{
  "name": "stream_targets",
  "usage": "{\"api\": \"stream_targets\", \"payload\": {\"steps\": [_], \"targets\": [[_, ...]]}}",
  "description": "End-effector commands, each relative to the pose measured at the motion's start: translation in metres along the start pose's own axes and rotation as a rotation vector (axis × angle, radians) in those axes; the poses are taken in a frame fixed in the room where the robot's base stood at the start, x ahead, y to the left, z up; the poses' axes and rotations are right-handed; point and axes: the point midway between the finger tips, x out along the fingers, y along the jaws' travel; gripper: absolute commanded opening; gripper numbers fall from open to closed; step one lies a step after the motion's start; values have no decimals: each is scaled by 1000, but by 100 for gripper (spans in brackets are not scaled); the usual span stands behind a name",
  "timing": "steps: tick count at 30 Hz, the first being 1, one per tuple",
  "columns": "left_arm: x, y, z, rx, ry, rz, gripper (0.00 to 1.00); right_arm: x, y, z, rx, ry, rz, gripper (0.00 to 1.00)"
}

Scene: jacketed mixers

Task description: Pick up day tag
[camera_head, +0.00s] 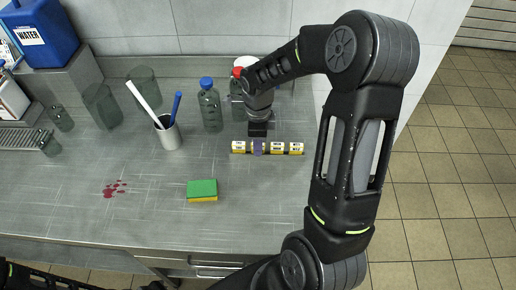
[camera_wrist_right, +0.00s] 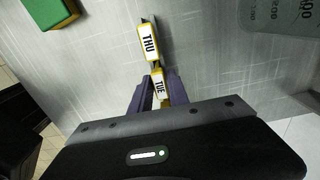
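A row of small yellow day tags with white labels lies on the steel counter, with one tag at its left end (camera_head: 238,147) and others to the right (camera_head: 277,148) (camera_head: 296,148). My right gripper (camera_head: 258,148) reaches down onto the row from above. In the right wrist view its purple fingers (camera_wrist_right: 158,92) stand on either side of the tag marked TUE (camera_wrist_right: 158,84). I cannot tell whether they press on it. The tag marked THU (camera_wrist_right: 148,42) lies just beyond, outside the fingers. The rest of the row is hidden below my gripper in that view. My left gripper is not in view.
A green and yellow sponge (camera_head: 202,189) lies at the front. The counter's front middle is clear.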

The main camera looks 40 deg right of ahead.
Motion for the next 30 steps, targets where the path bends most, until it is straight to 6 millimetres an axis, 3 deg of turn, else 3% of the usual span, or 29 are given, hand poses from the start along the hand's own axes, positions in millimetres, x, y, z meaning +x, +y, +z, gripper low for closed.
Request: {"api": "stream_targets", "payload": {"steps": [7, 23, 30], "targets": [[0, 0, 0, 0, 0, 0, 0, 0, 0, 0, 0, 0, 0, 0], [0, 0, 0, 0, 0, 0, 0, -1, 0, 0, 0, 0, -1, 0], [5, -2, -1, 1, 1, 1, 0, -24, -1, 0, 1, -2, -5, 0]]}}
